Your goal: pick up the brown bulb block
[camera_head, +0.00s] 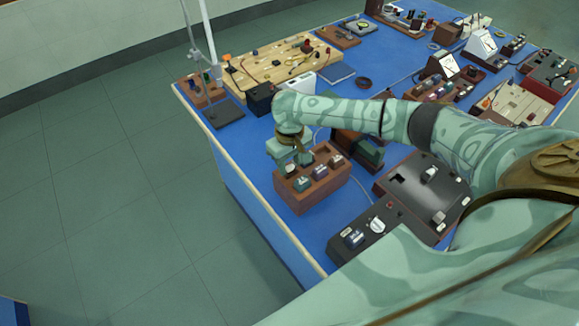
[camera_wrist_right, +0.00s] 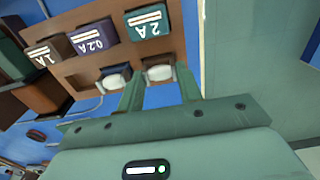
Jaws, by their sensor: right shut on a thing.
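My right gripper (camera_head: 292,160) points down at the block's far left end. Whether the block touches the table is unclear.
A dark box (camera_head: 368,152) stands just behind the block. A black panel unit (camera_head: 425,190) and a dark switch box (camera_head: 372,228) lie to the right. The table's left edge (camera_head: 235,170) is close, with open floor beyond.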

